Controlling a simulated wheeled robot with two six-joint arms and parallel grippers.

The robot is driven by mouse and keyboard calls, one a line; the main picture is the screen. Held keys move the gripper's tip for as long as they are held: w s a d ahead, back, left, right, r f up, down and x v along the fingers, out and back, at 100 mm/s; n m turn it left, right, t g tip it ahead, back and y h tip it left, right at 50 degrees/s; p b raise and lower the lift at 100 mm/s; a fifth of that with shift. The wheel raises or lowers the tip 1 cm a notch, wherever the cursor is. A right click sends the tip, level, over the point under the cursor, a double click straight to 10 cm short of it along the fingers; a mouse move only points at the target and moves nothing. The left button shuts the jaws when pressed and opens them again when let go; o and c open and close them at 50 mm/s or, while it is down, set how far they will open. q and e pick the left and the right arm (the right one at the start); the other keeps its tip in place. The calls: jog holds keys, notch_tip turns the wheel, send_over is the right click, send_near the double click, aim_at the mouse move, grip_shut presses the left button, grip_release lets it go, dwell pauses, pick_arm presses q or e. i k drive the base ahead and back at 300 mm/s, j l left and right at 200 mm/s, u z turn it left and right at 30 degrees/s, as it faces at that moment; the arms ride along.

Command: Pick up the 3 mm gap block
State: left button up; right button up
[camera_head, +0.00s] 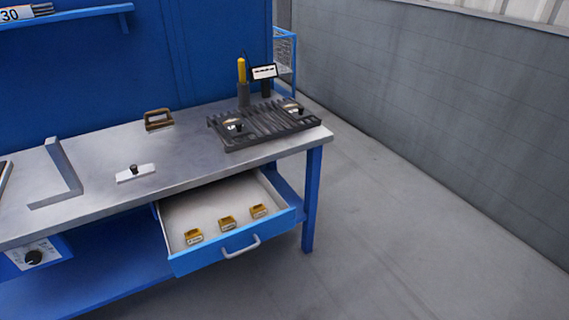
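Three small yellow-brown blocks with pale labels stand apart in the open drawer (178,260): a left block (193,237), a middle block (227,223) and a right block (259,211). Their labels are too small to read, so I cannot tell which one is the 3 mm gap block. Neither of my grippers is in view, and nothing hides the blocks.
The drawer hangs open under the grey bench top (195,165), its handle (241,247) facing the front. On the bench are a dark slotted fixture (265,124), a brown frame-shaped piece (158,119), a white plate with a black knob (135,173) and an angled bar (64,165).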

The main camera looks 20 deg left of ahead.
aim_at(228, 222)
jog(key=u, duration=1)
